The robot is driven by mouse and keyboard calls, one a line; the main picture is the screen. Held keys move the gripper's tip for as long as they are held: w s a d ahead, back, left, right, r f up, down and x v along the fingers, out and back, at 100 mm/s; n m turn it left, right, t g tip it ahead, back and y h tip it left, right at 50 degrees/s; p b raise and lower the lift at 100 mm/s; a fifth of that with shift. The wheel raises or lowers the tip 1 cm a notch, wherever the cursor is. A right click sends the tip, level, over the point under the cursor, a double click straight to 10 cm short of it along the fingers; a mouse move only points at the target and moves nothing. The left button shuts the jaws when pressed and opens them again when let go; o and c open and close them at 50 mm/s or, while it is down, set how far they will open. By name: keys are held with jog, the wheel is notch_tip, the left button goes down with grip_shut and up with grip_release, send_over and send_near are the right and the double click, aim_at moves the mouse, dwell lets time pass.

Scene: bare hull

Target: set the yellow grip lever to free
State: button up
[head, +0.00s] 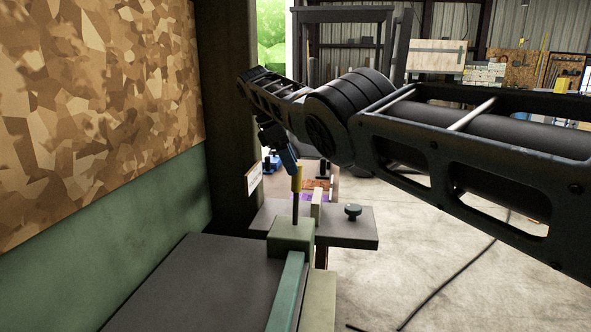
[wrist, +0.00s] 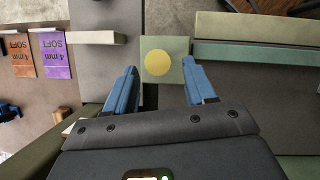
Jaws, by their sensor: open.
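The yellow grip lever (head: 297,179) stands about upright on a dark rod out of a green block (head: 291,236). In the wrist view the lever's yellow end (wrist: 159,62) shows as a round disc, seen end-on above the green block (wrist: 178,76). My gripper (head: 290,158) is just above the lever in the head view, pointing down. In the wrist view its blue fingers (wrist: 160,72) are open, one on each side of the yellow disc, with gaps on both sides. No contact shows. I cannot read a free mark.
A dark plate with a knob (head: 353,212) lies right of the block. A green rail (head: 287,292) runs toward me. Orange (wrist: 17,55) and purple (wrist: 55,54) cards marked "4 mm SOFT" lie left in the wrist view, near a pale bar (wrist: 95,37). A wall panel (head: 95,110) stands left.

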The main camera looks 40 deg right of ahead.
jog(key=v, duration=0.3)
jog(key=shift+a+r, duration=0.1)
dwell(0.4)
